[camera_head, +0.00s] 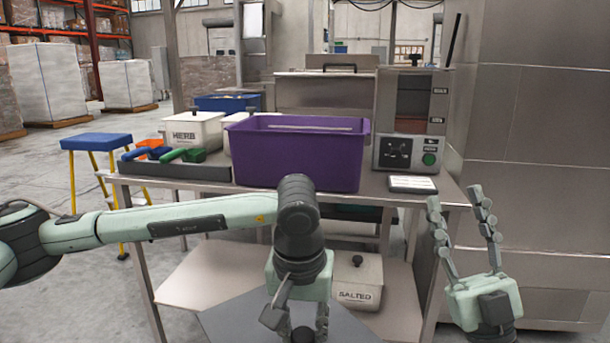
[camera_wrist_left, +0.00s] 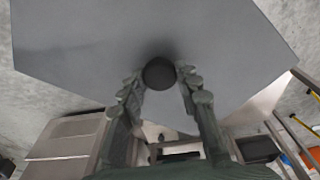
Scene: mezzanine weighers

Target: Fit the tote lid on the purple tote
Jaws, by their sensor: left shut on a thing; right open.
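The purple tote (camera_head: 295,157) stands upright on the steel table, with its open top facing up. A flat grey plate with a dark knob, which looks like the tote lid (camera_head: 352,325), is low in front of the table. It fills much of the left wrist view (camera_wrist_left: 90,55). My left gripper (camera_head: 295,325) points down and is shut on the lid's knob (camera_wrist_left: 158,73), well below and in front of the tote. My right gripper (camera_head: 457,212) is open and empty, fingers up, in front of the table's right end.
A steel machine with a green button (camera_head: 410,120) stands right of the tote, and a small white scale (camera_head: 412,185) lies before it. A white HERB bin (camera_head: 192,130) and coloured scoops (camera_head: 180,155) are at left. The lower shelf (camera_head: 195,290) holds a SALTED bin (camera_head: 356,280).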

